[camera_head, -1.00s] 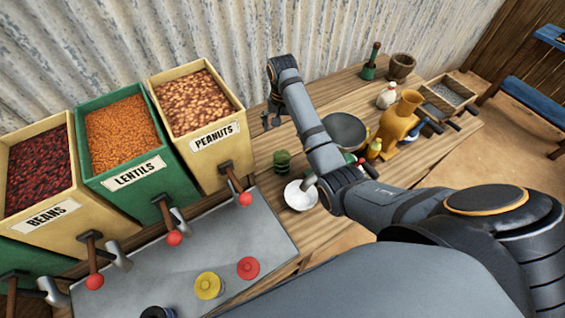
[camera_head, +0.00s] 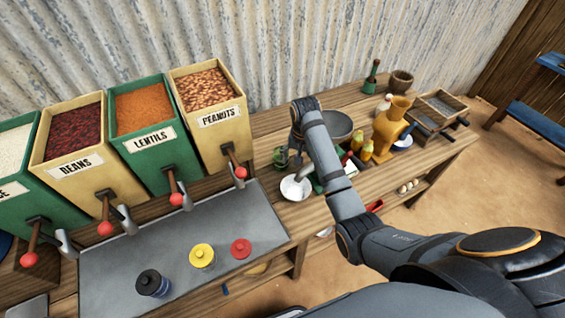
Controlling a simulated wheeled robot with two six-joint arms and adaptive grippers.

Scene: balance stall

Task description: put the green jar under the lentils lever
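The green jar (camera_head: 280,157) stands on the wooden table right of the peanuts bin, partly covered by my gripper. My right gripper (camera_head: 291,160) points down right beside the jar; its fingertips are small and overlap the jar, so I cannot tell whether they are open or touching it. The lentils lever (camera_head: 176,199), with a red knob, hangs at the front of the green lentils bin (camera_head: 150,137). The grey metal tray top (camera_head: 200,228) below that lever is bare. My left gripper is not in view.
A white bowl (camera_head: 295,188) with a pestle stands just in front of the jar. A yellow jar (camera_head: 202,256), a red-lidded jar (camera_head: 241,249) and a black jar (camera_head: 152,283) stand along the tray's front. A dark pan (camera_head: 337,124) lies behind my arm.

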